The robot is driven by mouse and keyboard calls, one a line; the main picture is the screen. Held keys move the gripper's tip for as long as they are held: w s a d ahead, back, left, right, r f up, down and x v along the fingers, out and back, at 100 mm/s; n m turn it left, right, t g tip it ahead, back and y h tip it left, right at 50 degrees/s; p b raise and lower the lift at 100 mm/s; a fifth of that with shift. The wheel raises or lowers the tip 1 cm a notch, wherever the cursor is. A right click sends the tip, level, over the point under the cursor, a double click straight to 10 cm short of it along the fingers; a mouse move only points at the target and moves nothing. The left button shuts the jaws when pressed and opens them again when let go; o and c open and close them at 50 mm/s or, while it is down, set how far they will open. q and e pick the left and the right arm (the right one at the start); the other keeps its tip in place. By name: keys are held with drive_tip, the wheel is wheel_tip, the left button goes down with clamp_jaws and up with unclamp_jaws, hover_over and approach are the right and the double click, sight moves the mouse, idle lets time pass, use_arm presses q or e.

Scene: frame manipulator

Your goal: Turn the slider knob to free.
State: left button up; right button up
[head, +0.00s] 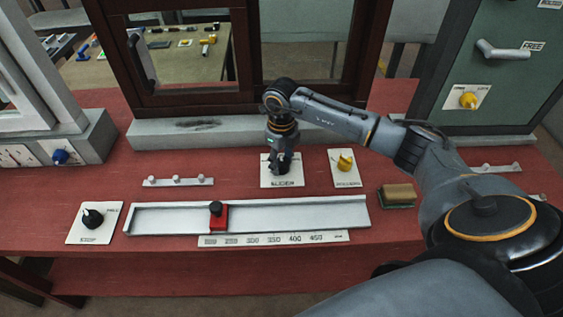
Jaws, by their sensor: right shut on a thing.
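The slider knob's white plate (268,180), with a label that seems to read SLIDER, lies on the red bench behind the long metal rail. My right gripper (284,166) points down over this plate and is shut on the slider knob. The fingers hide the knob, so its pointing direction cannot be seen. My left gripper is not in view.
A yellow knob on a plate (344,162) stands close right of the gripper, with a sponge-like block (397,194) beyond. In front lies a metal rail (300,216) with a red slider (218,217). A black knob (93,218) is at left; a dark wooden window frame (190,104) stands behind.

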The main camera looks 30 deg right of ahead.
sight(282, 160)
drive_tip(key=m, duration=0.4)
drive_tip(key=shift+m, duration=2.6)
drive_tip(key=o, duration=1.2)
drive_tip(key=shift+c, duration=0.2)
wheel_tip(282, 160, up, 12)
